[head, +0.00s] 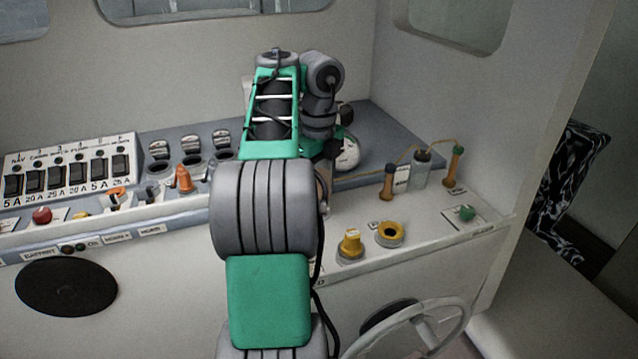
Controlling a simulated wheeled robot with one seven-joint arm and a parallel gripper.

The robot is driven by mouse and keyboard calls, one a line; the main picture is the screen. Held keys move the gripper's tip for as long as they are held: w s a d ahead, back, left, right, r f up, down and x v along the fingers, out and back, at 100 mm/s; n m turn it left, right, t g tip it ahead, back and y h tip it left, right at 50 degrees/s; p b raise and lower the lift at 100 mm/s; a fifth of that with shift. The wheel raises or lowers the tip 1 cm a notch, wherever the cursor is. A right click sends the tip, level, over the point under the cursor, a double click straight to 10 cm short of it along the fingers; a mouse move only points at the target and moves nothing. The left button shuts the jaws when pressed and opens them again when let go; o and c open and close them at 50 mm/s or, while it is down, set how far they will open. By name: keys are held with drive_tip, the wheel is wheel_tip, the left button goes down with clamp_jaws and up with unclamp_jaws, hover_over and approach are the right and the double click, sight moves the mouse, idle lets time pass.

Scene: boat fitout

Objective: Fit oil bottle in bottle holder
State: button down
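My arm rises through the middle of the head view and bends down over the console. My gripper's fingers are hidden behind my own arm, so I cannot see whether they hold anything. A small grey cylinder with a dark cap (421,169) stands upright on the right of the console. It may be the oil bottle, but it is too small to be sure. I cannot make out a bottle holder; my arm covers part of the console.
Brown-orange posts (388,182) with a thin cord flank the grey cylinder. Yellow fittings (390,233) and a green knob (466,213) sit in front. A switch panel (68,170) is at left. A steering wheel (412,328) is below. Walls close the back.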

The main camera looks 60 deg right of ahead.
drive_tip(key=shift+f, duration=0.25)
drive_tip(key=c, duration=0.6)
unclamp_jaws()
drive_tip(key=shift+r, duration=0.15)
wheel_tip(320, 180, up, 8)
drive_tip(key=p, duration=0.7)
drive_tip(key=shift+f, duration=0.2)
